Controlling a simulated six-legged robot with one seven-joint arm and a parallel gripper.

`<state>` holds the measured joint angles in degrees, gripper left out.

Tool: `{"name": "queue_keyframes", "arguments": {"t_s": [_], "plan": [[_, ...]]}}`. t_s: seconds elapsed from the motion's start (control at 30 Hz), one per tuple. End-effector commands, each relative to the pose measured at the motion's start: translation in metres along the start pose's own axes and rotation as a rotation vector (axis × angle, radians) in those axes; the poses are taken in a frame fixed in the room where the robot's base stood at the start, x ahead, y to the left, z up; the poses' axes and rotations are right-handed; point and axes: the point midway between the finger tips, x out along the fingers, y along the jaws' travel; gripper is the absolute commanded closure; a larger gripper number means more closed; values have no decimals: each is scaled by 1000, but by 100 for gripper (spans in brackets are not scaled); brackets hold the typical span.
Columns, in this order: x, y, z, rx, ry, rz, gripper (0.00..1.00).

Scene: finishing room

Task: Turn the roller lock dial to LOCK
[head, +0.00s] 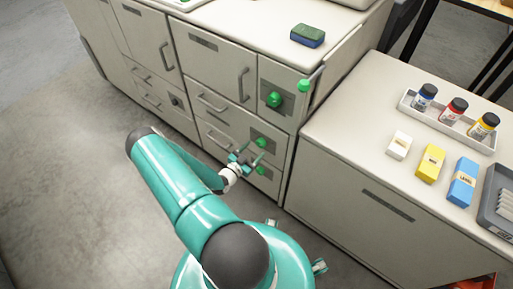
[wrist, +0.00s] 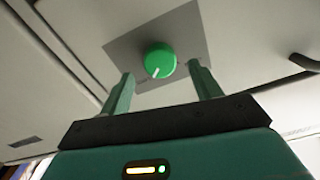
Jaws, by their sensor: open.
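A round green dial (wrist: 160,61) with a white pointer mark sits on a grey plate (wrist: 195,38) on a pale cabinet front in the wrist view. The mark points to the lower left in that view; lettering on the plate is too small to read. My gripper (wrist: 162,73) is open, with one green finger on each side of the dial in the picture and nothing held. Contact cannot be told. In the head view my gripper (head: 254,154) is near an upper small green dial (head: 261,142) and a lower one (head: 260,170). Which one the wrist view shows is unclear.
Drawer handles (head: 211,102) project to the left. A lower counter (head: 345,130) at right carries a tray of bottles (head: 447,118) and several boxes. Floor at left is clear.

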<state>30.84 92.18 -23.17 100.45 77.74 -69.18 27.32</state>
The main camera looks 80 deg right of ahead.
Motion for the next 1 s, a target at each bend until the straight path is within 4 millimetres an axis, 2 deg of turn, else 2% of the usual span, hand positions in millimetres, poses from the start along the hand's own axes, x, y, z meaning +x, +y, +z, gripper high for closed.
{"name": "queue_keyframes", "arguments": {"t_s": [0.3, 0.5, 0.67, 1.0], "plan": [[-72, -1, 0, 0, -2, -3, 37], [-101, -1, 0, 0, 0, -2, 37], [-108, 0, 0, 0, 1, 0, 37], [-108, 0, 0, 1, 0, 0, 37]]}}
